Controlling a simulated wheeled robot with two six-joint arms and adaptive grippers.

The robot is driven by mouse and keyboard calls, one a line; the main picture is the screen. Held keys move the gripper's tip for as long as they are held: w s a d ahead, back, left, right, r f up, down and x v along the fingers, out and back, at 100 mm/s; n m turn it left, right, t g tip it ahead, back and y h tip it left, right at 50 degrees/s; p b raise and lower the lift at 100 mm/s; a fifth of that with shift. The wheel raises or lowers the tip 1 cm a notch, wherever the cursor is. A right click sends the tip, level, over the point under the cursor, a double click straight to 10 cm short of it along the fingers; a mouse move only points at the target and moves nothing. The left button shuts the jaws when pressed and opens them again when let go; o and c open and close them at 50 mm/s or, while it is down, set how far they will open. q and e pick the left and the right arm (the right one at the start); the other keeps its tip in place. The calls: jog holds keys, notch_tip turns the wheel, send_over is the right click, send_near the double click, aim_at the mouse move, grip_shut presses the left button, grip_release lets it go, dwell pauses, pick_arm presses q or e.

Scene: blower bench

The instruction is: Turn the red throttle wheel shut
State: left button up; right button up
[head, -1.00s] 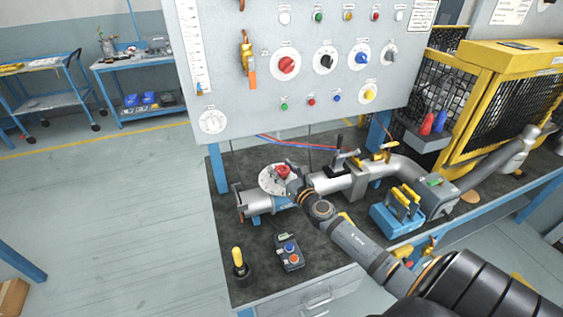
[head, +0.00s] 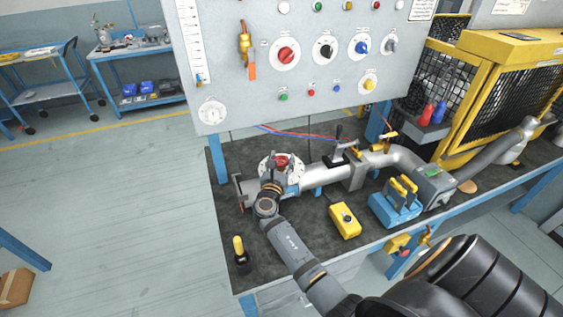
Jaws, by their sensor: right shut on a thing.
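The red throttle wheel (head: 282,159) sits on a round white dial plate (head: 295,167) on top of the grey pipe (head: 322,173). My right gripper (head: 275,173) is at the near side of the wheel, shut on it. The gripper body hides the near part of the wheel and plate, so the finger contact and the wheel's pointer cannot be made out. My left gripper is not in view.
A grey panel (head: 225,85) with knobs and lights stands behind the pipe. A yellow button box (head: 345,220), a blue unit with yellow levers (head: 394,209) and a yellow-handled tool in a black holder (head: 240,249) stand on the dark bench top (head: 375,240).

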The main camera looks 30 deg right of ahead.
aim_at(281, 159)
jog(key=shift+g, duration=0.3)
jog(key=o, duration=1.2)
notch_tip(281, 159, up, 10)
jog(key=shift+r, duration=0.1)
